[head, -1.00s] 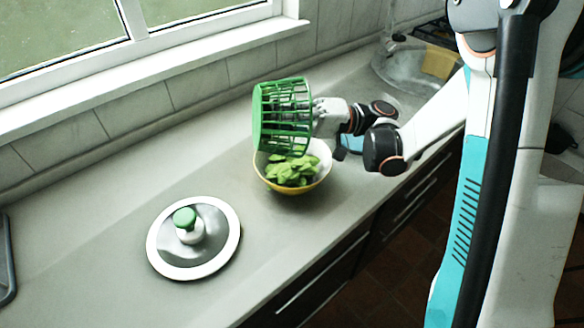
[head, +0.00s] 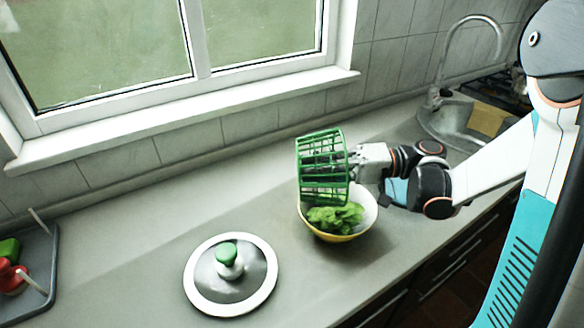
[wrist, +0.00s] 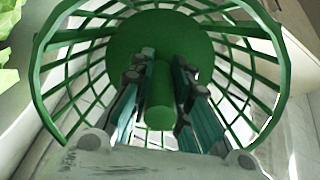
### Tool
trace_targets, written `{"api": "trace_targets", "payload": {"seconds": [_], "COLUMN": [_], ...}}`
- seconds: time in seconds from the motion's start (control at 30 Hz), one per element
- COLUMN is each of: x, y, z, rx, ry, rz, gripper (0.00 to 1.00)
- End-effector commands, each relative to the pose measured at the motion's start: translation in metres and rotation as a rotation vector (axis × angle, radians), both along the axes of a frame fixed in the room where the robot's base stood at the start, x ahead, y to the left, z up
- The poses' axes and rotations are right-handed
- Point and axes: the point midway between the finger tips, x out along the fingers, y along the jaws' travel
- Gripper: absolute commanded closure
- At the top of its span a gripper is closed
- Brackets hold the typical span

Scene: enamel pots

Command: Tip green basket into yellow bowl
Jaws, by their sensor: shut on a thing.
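The green basket (head: 323,168) is tipped on its side above the yellow bowl (head: 341,238), off the counter. My gripper (head: 359,165) reaches in from the right, through the basket's open side. In the wrist view my gripper (wrist: 158,95) has its fingers shut on a green central post inside the basket (wrist: 245,55). The bowl is white inside and holds green leaves (head: 335,217). Leaves also show at the left edge of the wrist view (wrist: 8,45). No leaves can be seen inside the basket.
A round lid with a green knob (head: 229,262) lies on the counter (head: 140,262) left of the bowl. A grey tray (head: 45,262) with red and green items stands far left. A sink with a tap (head: 465,125) is at the back right. The window wall runs behind.

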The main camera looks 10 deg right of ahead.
Motion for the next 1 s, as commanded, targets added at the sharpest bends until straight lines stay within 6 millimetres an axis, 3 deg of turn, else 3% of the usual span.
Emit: {"api": "trace_targets", "payload": {"seconds": [0.13,0.37,1.0], "x": [-0.002,-0.001,0.001], "y": [-0.005,0.007,0.031], "z": [-0.001,-0.005,-0.037], "rx": [-0.046,-0.214,-0.856], "ry": [0.006,0.022,0.083], "rz": [-0.014,-0.011,-0.007], "gripper": [1.0,1.0,1.0]}}
